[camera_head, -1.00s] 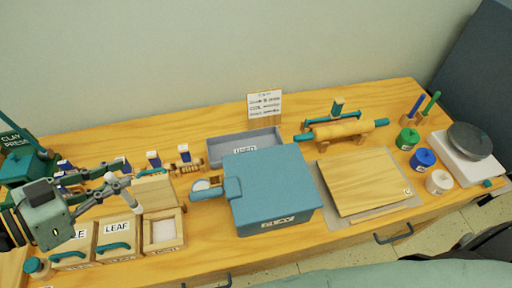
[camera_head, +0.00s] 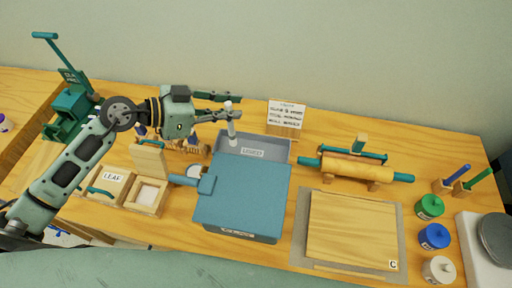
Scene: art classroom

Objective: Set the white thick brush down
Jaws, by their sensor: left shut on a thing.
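My left gripper (camera_head: 228,107) reaches in from the left and is shut on the white thick brush (camera_head: 231,124). The brush is pale and hangs roughly upright between the fingertips. It shows over the left end of the grey tray (camera_head: 282,151), which carries a white label. I cannot tell whether the brush's lower end touches the tray. My right gripper is not in view.
LEAF-labelled boxes (camera_head: 111,183) stand left.

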